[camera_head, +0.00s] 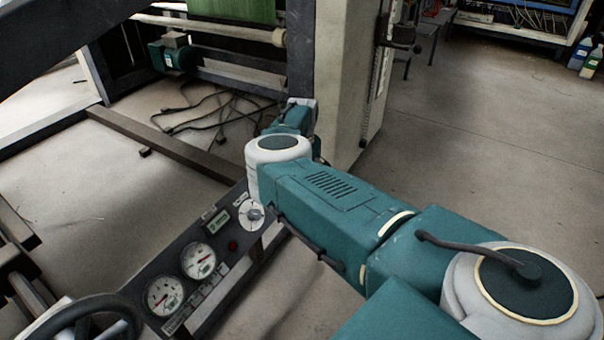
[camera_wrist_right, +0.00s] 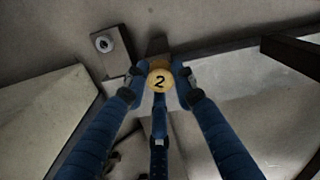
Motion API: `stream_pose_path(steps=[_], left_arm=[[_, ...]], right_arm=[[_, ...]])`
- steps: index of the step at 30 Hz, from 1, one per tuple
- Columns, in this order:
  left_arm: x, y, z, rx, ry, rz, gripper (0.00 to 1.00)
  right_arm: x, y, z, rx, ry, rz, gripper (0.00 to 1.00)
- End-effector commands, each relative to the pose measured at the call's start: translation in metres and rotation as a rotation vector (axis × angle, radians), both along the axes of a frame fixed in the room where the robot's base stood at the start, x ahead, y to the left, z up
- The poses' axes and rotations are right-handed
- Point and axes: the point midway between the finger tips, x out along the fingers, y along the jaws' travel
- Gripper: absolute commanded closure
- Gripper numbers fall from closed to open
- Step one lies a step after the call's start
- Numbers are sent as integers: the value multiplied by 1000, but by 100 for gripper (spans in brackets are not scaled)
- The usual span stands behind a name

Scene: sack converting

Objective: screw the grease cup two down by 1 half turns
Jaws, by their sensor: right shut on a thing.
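The grease cup two (camera_wrist_right: 159,80) shows in the right wrist view as a round yellowish cap marked with a black 2. My right gripper (camera_wrist_right: 160,88) has its blue fingers closed around the cap's rim, one at each side and one below it. The cap's number face points toward the wrist camera. In the head view my right arm reaches away to the machine frame, and its wrist (camera_head: 298,112) is partly hidden behind an arm joint. The cup cannot be seen there. My left gripper is not in view.
In the right wrist view a plate with a round fitting (camera_wrist_right: 104,44) is left of the cup. In the head view a gauge panel (camera_head: 205,262) stands beside my arm, a beige machine post (camera_head: 341,75) stands by the wrist, and cables (camera_head: 215,108) lie on the floor.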

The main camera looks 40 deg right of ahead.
Motion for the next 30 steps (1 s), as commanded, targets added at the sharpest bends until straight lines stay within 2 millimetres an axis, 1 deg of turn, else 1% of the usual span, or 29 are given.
stream_pose_path(steps=[1,14,15,17,18,26,29,30], left_arm=[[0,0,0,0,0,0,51],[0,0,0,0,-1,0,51],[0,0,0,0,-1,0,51],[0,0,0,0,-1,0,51],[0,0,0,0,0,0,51],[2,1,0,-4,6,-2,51],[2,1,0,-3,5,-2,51],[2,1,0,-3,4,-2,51]], right_arm=[[0,-2,1,-5,-1,-8,100],[-1,-2,1,-4,1,-16,100],[-1,-2,1,-5,2,-16,68],[-1,-2,1,-4,2,-15,56],[-1,-2,1,-3,2,-15,55],[-1,-1,1,-1,2,-14,55],[0,-1,8,-1,0,-13,55],[0,0,13,-1,-1,-13,55]])
